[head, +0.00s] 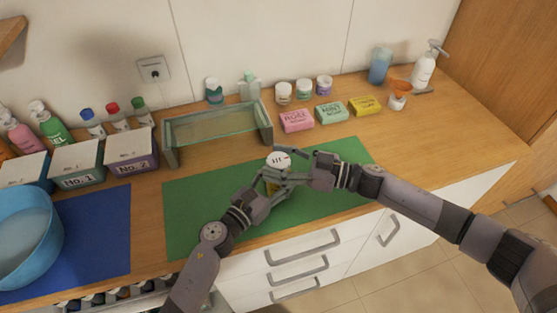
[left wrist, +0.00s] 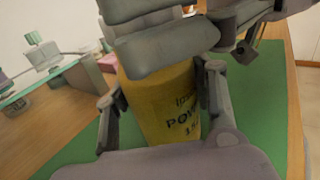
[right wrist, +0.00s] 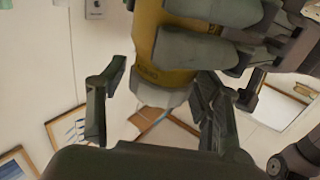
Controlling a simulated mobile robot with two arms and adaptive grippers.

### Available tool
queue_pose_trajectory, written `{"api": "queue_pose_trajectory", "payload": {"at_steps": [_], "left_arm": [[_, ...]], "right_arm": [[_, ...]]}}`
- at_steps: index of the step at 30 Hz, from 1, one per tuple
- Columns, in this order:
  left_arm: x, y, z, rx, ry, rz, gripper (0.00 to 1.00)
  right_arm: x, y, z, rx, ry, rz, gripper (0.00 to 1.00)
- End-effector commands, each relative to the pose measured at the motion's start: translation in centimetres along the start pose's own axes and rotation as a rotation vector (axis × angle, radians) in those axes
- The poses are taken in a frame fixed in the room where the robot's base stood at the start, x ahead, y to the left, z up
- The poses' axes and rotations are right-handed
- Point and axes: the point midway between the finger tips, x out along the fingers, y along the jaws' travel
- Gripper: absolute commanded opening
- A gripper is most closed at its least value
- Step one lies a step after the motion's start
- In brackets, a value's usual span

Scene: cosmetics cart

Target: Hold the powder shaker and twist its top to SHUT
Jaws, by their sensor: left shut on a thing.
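The powder shaker has a yellow body and a white top (head: 278,159) and stands upright over the green mat (head: 200,215). My left gripper (head: 270,188) is shut on the yellow body, which fills the space between its fingers in the left wrist view (left wrist: 160,95). Printed letters show on the body. My right gripper (head: 297,168) is beside the top. In the right wrist view its fingers are spread either side of the white top (right wrist: 160,95), with visible gaps. The left gripper's fingers hide part of the body there. The top's setting is too small to read.
A glass-sided rack (head: 218,133) stands behind the mat. Soap boxes (head: 297,121) and small jars line the back right. Labelled bins (head: 131,152) and a blue bowl (head: 25,235) are at left. The mat's right part is clear.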

Motion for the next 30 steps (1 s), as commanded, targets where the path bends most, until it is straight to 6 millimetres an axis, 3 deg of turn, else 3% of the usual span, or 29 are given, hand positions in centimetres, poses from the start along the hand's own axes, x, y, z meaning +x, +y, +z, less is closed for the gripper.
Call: {"api": "queue_pose_trajectory", "payload": {"at_steps": [18, 30], "left_arm": [[-0.01, -0.04, -0.02, 0.0, 0.0, -0.001, 0.22], [0.0, -0.07, -0.02, -0.001, 0.0, -0.002, 0.22]], "right_arm": [[-0.04, 0.01, 0.02, 0.0, 0.0, 0.001, 0.16], [0.04, -0.12, 0.04, 0.002, 0.004, 0.084, 0.16]]}}
